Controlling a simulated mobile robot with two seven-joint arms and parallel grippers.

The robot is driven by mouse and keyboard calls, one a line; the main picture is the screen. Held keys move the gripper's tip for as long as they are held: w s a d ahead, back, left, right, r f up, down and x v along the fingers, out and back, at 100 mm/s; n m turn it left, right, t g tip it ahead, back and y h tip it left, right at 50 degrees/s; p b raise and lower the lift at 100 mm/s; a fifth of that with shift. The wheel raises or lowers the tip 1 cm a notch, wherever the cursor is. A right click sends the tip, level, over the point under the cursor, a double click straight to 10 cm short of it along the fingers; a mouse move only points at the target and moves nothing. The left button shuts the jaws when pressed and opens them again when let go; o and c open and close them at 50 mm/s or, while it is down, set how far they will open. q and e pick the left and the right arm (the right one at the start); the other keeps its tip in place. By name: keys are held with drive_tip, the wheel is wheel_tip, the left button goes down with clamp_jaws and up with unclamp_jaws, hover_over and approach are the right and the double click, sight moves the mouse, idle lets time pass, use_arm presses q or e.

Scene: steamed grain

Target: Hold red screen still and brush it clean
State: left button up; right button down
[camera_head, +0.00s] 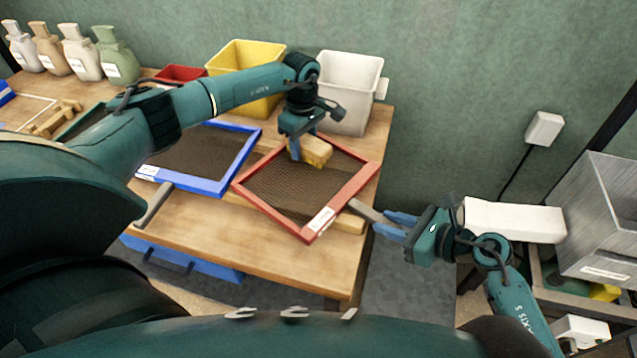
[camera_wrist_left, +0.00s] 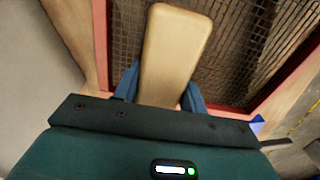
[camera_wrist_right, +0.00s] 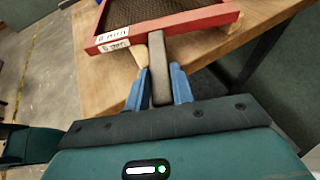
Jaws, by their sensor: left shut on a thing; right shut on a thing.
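The red screen (camera_head: 346,203) is a red square frame with dark mesh, lying turned on the table's right part. Its grey handle (camera_head: 372,212) points right. My right gripper (camera_head: 393,225) is shut on that handle, and the handle between its fingers also shows in the right wrist view (camera_wrist_right: 158,82). My left gripper (camera_head: 304,140) is shut on a tan brush (camera_head: 317,151) at the screen's far edge. In the left wrist view the brush's back (camera_wrist_left: 175,45) covers part of the mesh. Its bristles are hidden, so I cannot tell if they touch.
A blue-framed screen (camera_head: 250,148) lies left of the red one. A yellow bin (camera_head: 243,55), a white bin (camera_head: 345,90) and a small red bin (camera_head: 180,73) stand behind. Several sacks (camera_head: 115,62) stand at the far left. The table's front (camera_head: 290,262) is clear.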

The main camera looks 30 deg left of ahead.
sight(313, 136)
use_arm(q)
drive_tip(key=shift+w+d, duration=0.15)
drive_tip(key=shift+w, duration=0.75)
drive_tip(key=shift+w+d, duration=0.1)
drive_tip(key=shift+w, duration=0.75)
use_arm(e)
drive_tip(key=shift+s, duration=0.1)
use_arm(q)
drive_tip(key=shift+r, duration=2.55)
use_arm(e)
drive_tip(key=c, duration=1.1)
unclamp_jaws()
drive_tip(key=v, duration=1.2)
